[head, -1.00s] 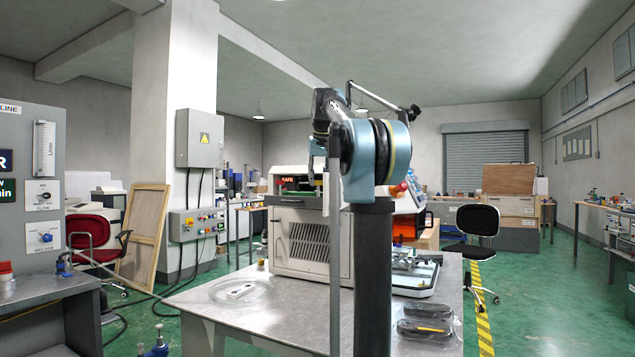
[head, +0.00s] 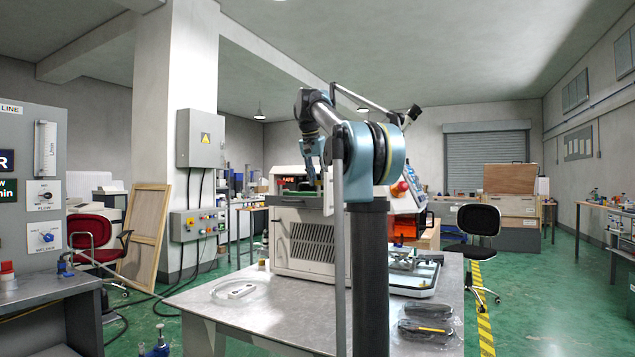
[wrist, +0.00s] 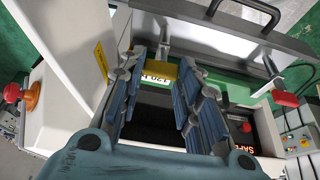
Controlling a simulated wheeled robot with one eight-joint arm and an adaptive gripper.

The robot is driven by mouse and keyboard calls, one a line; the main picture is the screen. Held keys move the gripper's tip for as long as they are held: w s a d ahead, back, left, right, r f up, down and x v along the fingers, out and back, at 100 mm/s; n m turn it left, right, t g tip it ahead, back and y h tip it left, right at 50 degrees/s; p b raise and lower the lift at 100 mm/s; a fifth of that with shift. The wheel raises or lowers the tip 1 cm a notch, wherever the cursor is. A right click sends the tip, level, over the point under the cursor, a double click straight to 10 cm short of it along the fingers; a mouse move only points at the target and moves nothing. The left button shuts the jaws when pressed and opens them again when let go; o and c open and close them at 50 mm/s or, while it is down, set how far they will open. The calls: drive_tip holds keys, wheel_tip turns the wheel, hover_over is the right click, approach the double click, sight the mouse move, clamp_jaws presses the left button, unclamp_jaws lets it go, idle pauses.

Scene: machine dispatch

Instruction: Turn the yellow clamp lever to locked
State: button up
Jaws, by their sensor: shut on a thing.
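The yellow clamp lever (wrist: 163,73) shows as a yellow block between my fingertips in the wrist view. It sits in front of a green board with white lettering (wrist: 152,77). My gripper (wrist: 163,66) has its two blue-grey fingers on either side of the yellow block and is shut on it. In the head view my gripper (head: 312,183) points down at the top of the white machine (head: 308,240). The lever cannot be made out there, behind my arm and gripper.
In the wrist view, a grey bar with a black handle (wrist: 262,12) lies beyond the lever. A red-tipped part (wrist: 285,98) is at the right and a red button (wrist: 12,93) at the left. A dark opening lies below the fingers.

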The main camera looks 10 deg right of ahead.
idle(0.5)
drive_tip(key=o, duration=1.1)
drive_tip(key=shift+r, duration=0.1)
drive_tip(key=v, duration=1.1)
drive_tip(key=shift+a+r, duration=0.25)
drive_tip(key=shift+r, duration=0.05)
